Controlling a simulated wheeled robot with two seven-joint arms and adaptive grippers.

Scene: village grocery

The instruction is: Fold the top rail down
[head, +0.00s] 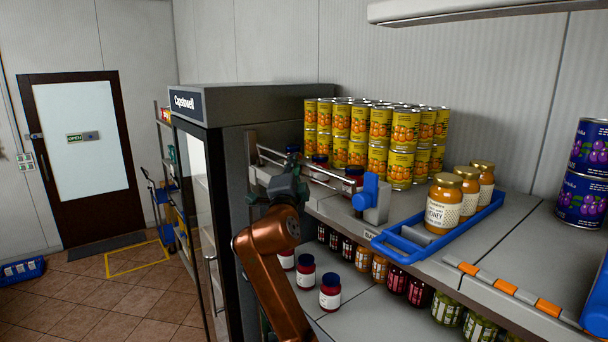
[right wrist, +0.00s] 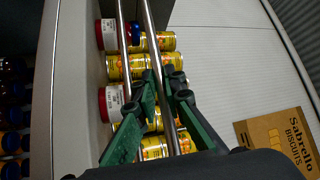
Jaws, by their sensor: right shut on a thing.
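The metal rail (head: 328,171) runs along the front left of the upper shelf as two thin bars, ending near a grey block with a blue knob (head: 370,189). In the right wrist view the thicker, nearer bar (right wrist: 153,40) passes between my right fingers (right wrist: 164,88), with the second bar (right wrist: 122,40) left of it. My right gripper (head: 291,172) is shut on the nearer bar, at its left part in the head view. The arm hides part of the rail. The rail still stands raised above the shelf edge. My left gripper is out of view.
A blue tray (head: 385,246) with honey jars is to the right. A dark cabinet (head: 225,107) stands left. Loose jars (head: 330,292) stand on the lower shelf.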

